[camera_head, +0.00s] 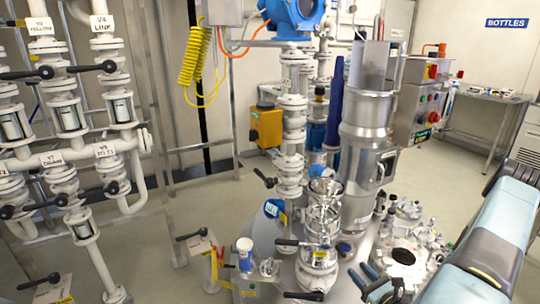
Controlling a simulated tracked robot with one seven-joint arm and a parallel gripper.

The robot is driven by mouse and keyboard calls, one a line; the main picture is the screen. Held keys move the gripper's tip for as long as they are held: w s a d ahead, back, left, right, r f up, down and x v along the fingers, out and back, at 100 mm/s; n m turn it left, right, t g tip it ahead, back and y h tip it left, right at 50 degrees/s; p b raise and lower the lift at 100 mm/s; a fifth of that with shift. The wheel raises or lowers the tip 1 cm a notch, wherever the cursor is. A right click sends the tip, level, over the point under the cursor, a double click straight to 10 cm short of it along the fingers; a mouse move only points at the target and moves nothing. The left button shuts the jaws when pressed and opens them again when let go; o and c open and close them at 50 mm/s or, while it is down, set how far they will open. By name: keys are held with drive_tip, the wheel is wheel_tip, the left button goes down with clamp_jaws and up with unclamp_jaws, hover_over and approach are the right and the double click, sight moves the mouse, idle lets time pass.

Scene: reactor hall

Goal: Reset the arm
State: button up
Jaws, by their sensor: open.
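My arm (478,240), in a pale blue cover with dark joints, comes in from the right edge and slants down to the bottom right of the head view. My gripper (378,289) is low at the bottom edge, partly cut off by the frame. Its pale blue and dark fingers look apart, and I see nothing held between them. It is in front of the reactor lid (402,257), and I cannot tell the gap between them.
A steel vessel (366,135) and white valve column (291,130) stand in the middle. Valve piping (70,125) fills the left. A control box (425,105) with coloured buttons and a bench (485,97) under the BOTTLES sign (507,23) are at right. Open floor (430,180) lies behind the arm.

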drive_tip(key=s+a+r+n+g+y, duration=0.2)
drive_tip(key=a+r+n+g+y, duration=0.2)
drive_tip(key=a+r+n+g, duration=0.45)
drive_tip(key=s+a+r+n+g+y, duration=0.2)
drive_tip(key=a+r+n+g+y, duration=0.25)
drive_tip(key=r+n+g, duration=0.65)
drive_tip(key=s+r+n+t+h, duration=0.2)
drive_tip(key=r+h, duration=0.3)
drive_tip(key=r, duration=0.3)
drive_tip(key=s+d+r+n+t+h, duration=0.1)
drive_tip(key=s+r+n+t+h, duration=0.2)
drive_tip(key=r, duration=0.5)
drive_tip(key=s+d+r+n+t+h, duration=0.1)
drive_tip(key=s+r+n+t+h, duration=0.2)
drive_tip(key=s+r+n+h, duration=0.2)
wheel_tip(320, 180, up, 4)
drive_tip(key=shift+f+n+h, duration=0.15)
drive_tip(key=shift+n+h, duration=0.6)
drive_tip(key=shift+h, duration=0.1)
